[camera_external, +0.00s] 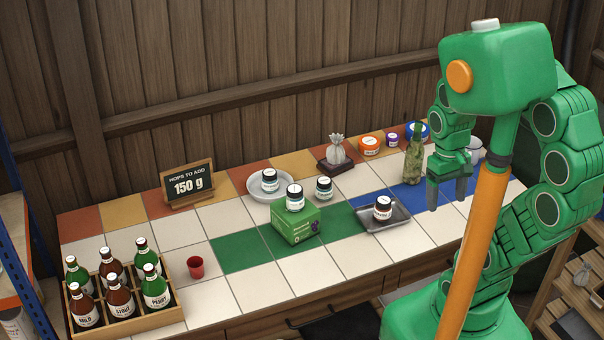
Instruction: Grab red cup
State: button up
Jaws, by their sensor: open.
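The red cup (196,267) is small and stands upright on a white tile at the left of the counter, just right of the bottle crate. My gripper (447,196) is above the right part of the counter, pointing down, open, with nothing visible between its fingers. It is far to the right of the red cup and apart from it.
A wooden crate (132,325) of several bottles stands left of the cup. A green box (296,226) with a jar on top, a grey tray (398,222) with a jar and a tall green bottle (413,155) stand between cup and gripper. A sign (188,184) stands behind. Tiles around the cup's right are clear.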

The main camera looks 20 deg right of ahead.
jog(key=w+a+m+g+y, duration=0.15)
jog(key=w+a+y, duration=0.35)
jog(key=a, duration=0.9)
jog(key=w+a+m+y, duration=0.2)
jog(key=w+a+y, duration=0.25)
jog(key=a, duration=0.85)
jog(key=w+a+m+g+y, duration=0.15)
jog(key=w+a+y, duration=0.4)
jog(key=a, duration=0.85)
jog(key=w+a+f+m+t+y, duration=0.1)
jog(key=w+a+f+m+t, duration=0.3)
jog(key=w+a+f+m, duration=0.4)
jog(key=w+f+m+t+h, duration=0.1)
jog(key=w+f+m, duration=0.1)
jog(key=f, duration=0.4)
jog(key=w+f+m+t, duration=0.1)
jog(key=w+f+m, duration=0.1)
jog(key=f, duration=0.4)
jog(key=w+f+m+t+h, duration=0.1)
jog(key=w+f+m, duration=0.1)
jog(key=f, duration=0.4)
jog(key=shift+a+f+m+t+h, duration=0.2)
jog(key=shift+a+m+t+h, duration=0.15)
jog(key=shift+m, duration=0.35)
jog(key=shift+x, duration=3.9)
jog(key=shift+s+f, duration=0.1)
jog(key=shift+f, duration=0.05)
jog(key=shift+c, duration=0.4)
